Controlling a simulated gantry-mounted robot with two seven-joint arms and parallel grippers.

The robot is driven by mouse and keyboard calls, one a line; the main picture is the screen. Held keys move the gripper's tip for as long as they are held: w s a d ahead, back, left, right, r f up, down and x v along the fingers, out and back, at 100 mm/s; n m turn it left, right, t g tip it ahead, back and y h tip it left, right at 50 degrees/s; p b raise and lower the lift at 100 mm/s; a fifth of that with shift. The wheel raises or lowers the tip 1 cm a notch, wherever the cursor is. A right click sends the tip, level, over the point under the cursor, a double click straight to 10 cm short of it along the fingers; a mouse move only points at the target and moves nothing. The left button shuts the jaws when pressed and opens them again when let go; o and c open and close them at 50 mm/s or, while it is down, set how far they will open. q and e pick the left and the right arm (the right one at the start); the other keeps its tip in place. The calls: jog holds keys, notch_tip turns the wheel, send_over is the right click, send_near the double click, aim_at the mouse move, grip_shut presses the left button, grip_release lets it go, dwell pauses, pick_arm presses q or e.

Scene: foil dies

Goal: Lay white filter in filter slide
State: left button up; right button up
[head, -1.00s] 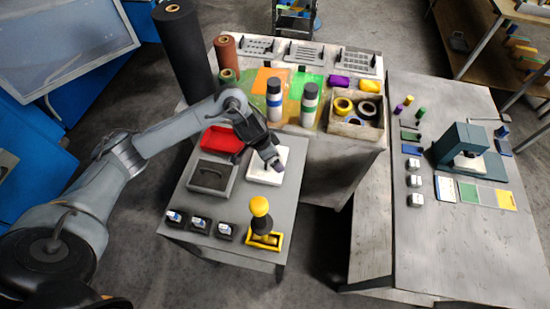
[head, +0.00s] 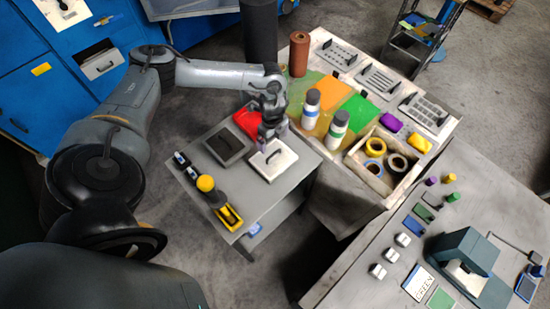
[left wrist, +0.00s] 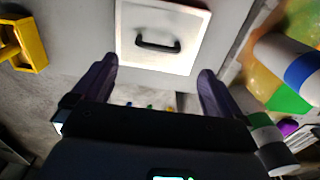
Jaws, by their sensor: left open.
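No piece in view can be told for certain as the white filter or the filter slide. A white square plate (head: 284,160) with a black handle lies on the small grey cart. It also shows in the left wrist view (left wrist: 135,55), ahead of my fingertips. My left gripper (head: 273,136) is open and empty, pointing down by the plate's far edge. In the left wrist view its two fingers (left wrist: 158,68) stand wide apart with nothing between them. A teal microscope-like device (head: 458,254) stands on the right table, with a lettered card (head: 418,284) and a green square (head: 440,299) beside it. My right gripper is not in view.
The cart also holds a dark grey plate (head: 226,148), a red tray (head: 246,120), a yellow-knobbed stamp (head: 206,184) and a yellow holder (head: 230,218). Two bottles (head: 311,105), a box of tape rolls (head: 400,185) and small white blocks (head: 402,240) stand to the right.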

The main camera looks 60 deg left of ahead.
aim_at(274, 154)
pick_arm(q)
jog(key=f, duration=0.3)
jog(key=shift+w+d+f, duration=0.1)
jog(key=shift+d+f, duration=0.1)
jog(key=shift+d, duration=0.05)
jog(key=shift+f+p, duration=0.35)
jog(key=shift+f, duration=2.5)
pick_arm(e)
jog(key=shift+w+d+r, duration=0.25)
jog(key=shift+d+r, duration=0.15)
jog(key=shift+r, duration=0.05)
pick_arm(q)
jog(key=c, duration=1.6)
jog(key=shift+o, duration=0.2)
jog(key=shift+r, duration=0.15)
